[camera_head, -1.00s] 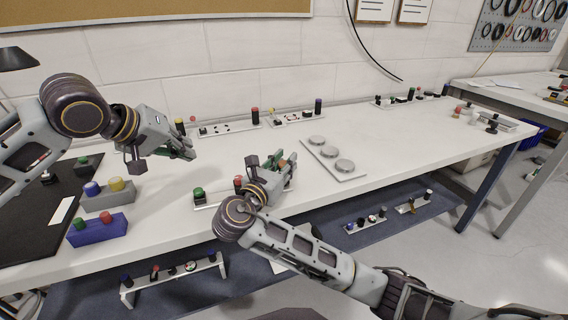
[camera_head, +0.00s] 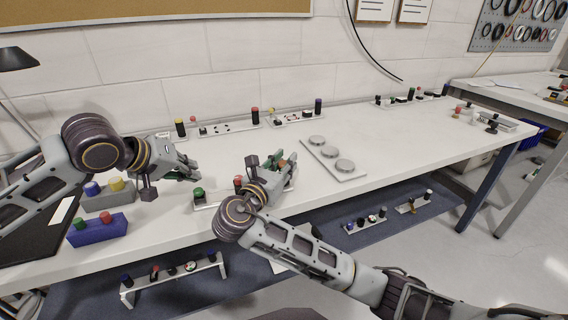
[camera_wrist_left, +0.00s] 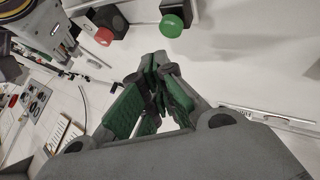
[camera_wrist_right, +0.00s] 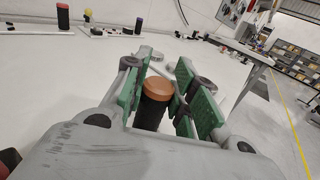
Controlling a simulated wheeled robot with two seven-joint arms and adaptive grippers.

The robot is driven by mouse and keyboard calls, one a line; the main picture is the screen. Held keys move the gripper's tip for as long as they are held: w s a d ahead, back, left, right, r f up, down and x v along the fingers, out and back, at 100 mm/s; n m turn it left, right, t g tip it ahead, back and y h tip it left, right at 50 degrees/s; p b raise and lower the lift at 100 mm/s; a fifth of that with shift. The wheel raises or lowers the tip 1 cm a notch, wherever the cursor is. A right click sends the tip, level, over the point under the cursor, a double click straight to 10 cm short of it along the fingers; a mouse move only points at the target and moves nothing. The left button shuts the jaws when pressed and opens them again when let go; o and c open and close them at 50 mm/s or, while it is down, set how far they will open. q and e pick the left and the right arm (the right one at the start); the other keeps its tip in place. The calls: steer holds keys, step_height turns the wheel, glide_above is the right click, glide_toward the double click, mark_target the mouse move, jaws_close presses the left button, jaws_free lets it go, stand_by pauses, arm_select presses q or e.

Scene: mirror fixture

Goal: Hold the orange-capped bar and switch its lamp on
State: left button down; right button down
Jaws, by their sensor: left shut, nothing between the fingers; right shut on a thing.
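The white bar (camera_head: 213,203) lies near the table's front edge. It has a green button (camera_head: 198,191) on a black base at its left end and a red knob (camera_head: 238,181) further right. My right gripper (camera_wrist_right: 163,64) is shut on the black post with the orange cap (camera_wrist_right: 158,88) and hides much of the bar's right part. My left gripper (camera_head: 195,177) is shut and empty, just above and behind the green button. The left wrist view shows the green button (camera_wrist_left: 171,26) and red knob (camera_wrist_left: 104,37) apart from its fingertips. I cannot tell whether a lamp is lit.
A blue box (camera_head: 97,232) and a grey box (camera_head: 112,202), each with two coloured buttons, stand at the left front. A plate with round discs (camera_head: 318,150) lies right of centre. Other bars (camera_head: 228,131) line the wall. The table's right half is mostly clear.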

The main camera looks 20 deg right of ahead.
mark_target(195, 189)
arm_select(q)
steer(key=shift+f, duration=1.5)
stand_by(0.5)
steer(key=shift+f, duration=0.3)
steer(key=shift+s+f, duration=0.1)
steer(key=shift+f, duration=0.1)
steer(key=shift+r, duration=0.4)
stand_by(0.4)
steer(key=shift+r, duration=3.15)
